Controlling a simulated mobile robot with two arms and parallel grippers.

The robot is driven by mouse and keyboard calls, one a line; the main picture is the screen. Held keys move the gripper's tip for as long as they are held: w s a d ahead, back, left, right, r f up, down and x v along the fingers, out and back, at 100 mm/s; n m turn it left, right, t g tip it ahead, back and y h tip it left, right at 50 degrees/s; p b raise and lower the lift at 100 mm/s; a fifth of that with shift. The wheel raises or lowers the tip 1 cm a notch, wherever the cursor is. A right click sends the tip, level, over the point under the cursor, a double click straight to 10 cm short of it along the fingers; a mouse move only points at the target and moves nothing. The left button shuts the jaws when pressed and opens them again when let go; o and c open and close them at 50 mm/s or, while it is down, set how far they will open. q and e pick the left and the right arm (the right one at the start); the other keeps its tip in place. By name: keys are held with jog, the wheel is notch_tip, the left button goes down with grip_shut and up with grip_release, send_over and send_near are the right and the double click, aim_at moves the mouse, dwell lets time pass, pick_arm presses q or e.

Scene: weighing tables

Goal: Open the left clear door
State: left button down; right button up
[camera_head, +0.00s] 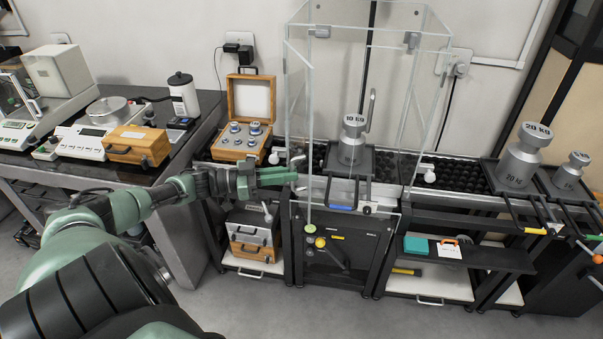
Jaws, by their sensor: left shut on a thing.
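The left clear door (300,110) is a tall transparent panel on the left side of the clear enclosure (425,100). It stands at an angle to the enclosure's front, with its near edge toward me. My left gripper (293,177) reaches in from the left at the door's lower part. Its green fingers are shut on the door's handle (298,160), which is partly hidden and small in this view. Inside the enclosure a 10 KG weight (351,140) stands on a dark tray. My right gripper is not in view.
A wooden case of small weights (235,148) stands open just left of the door. A roller conveyor (463,175) runs right to a 20 KG weight (520,160). A dark table (75,172) with scales is at the left. Grey floor is clear in front.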

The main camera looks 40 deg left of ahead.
pick_arm(q)
jog(key=shift+s+a+r, duration=0.1)
jog(key=shift+s+a, duration=0.45)
jog(key=shift+a, duration=0.25)
jog(key=shift+s+a, duration=0.55)
jog(key=shift+a, duration=0.2)
jog(key=shift+r, duration=0.1)
jog(key=c, duration=1.5)
grip_release()
jog(key=shift+w+a, duration=0.1)
jog(key=shift+f, duration=0.2)
jog(key=v, duration=0.7)
jog(key=shift+s+a+b, duration=0.25)
jog(key=shift+s+b, duration=0.05)
jog(key=shift+b, duration=0.15)
